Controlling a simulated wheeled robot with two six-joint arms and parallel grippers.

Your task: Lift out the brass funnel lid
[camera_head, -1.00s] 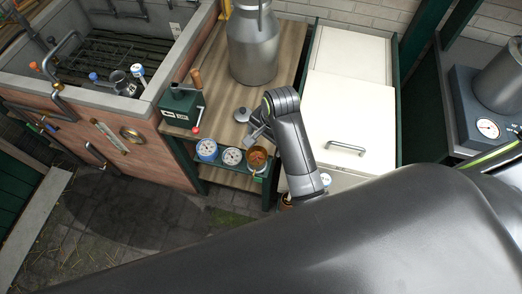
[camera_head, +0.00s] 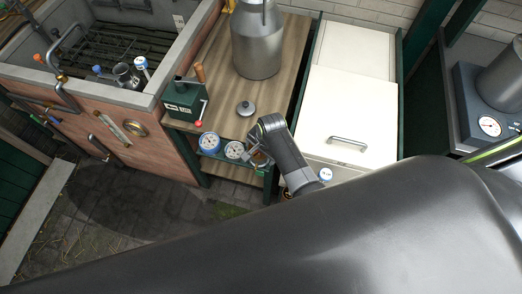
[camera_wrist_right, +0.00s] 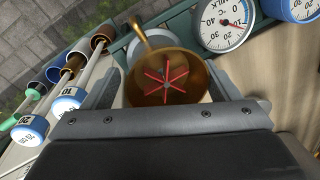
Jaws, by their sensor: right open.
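The brass funnel lid (camera_wrist_right: 165,62) is in the middle of the right wrist view, a round brass bowl shape with red spokes inside and a brass stem pointing to the upper left. My right gripper (camera_wrist_right: 165,84) is open, with one finger on each side of the brass piece; I cannot tell whether they touch it. In the head view my right gripper (camera_head: 259,158) is at the front edge of the wooden counter, right of two dials, and hides most of the brass piece. My left gripper is not in view.
Two round dials (camera_head: 234,150) sit close beside the gripper. A small grey lid (camera_head: 246,108) lies on the counter (camera_head: 222,90), with a milk can (camera_head: 256,45) behind. A green cranked box (camera_head: 185,100) stands left.

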